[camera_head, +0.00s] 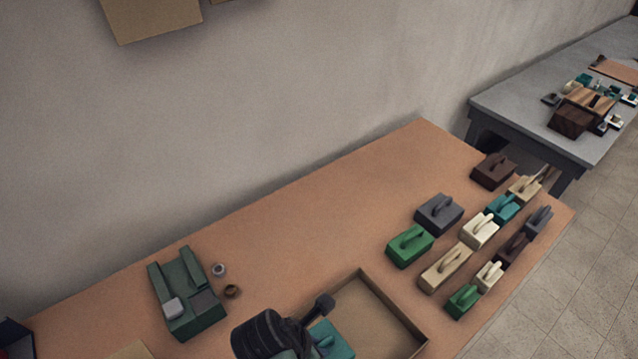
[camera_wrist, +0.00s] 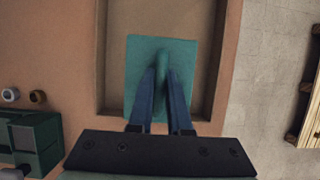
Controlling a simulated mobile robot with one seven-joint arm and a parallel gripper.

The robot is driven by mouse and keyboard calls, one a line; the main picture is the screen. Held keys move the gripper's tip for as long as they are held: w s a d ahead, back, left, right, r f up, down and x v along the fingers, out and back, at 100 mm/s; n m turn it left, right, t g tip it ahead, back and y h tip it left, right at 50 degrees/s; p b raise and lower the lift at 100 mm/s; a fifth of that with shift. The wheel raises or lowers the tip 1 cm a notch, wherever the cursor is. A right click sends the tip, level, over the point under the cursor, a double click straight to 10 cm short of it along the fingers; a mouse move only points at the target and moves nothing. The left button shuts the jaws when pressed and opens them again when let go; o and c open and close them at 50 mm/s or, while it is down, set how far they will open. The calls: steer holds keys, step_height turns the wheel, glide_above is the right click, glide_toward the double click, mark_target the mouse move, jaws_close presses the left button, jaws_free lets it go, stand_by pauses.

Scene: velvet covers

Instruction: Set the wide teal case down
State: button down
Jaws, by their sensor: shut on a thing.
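The wide teal case (camera_head: 334,338) is in my gripper, over the left part of a shallow open tray (camera_head: 422,343). In the wrist view the teal case (camera_wrist: 181,60) shows as a flat block with a raised handle. My gripper (camera_wrist: 163,82) is shut on that handle, one blue finger on each side. In the head view my dark wrist and arm cover part of the case. The tray wall (camera_wrist: 226,60) frames the case in the wrist view. I cannot tell whether the case touches the tray floor.
Several handled cases stand in rows right of the tray, among them a green case (camera_head: 410,247) and a grey case (camera_head: 439,213). A dark green holder (camera_head: 187,296) and two small rings (camera_head: 219,269) lie left. The tray's right part is bare.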

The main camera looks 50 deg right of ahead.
steer(key=shift+f, duration=2.85)
steer(key=c, duration=0.8)
jaws_free()
steer(key=shift+f, duration=0.1)
steer(key=shift+c, duration=0.2)
steer(key=v, duration=1.2)
steer(key=shift+a, duration=0.1)
steer(key=shift+w, duration=0.1)
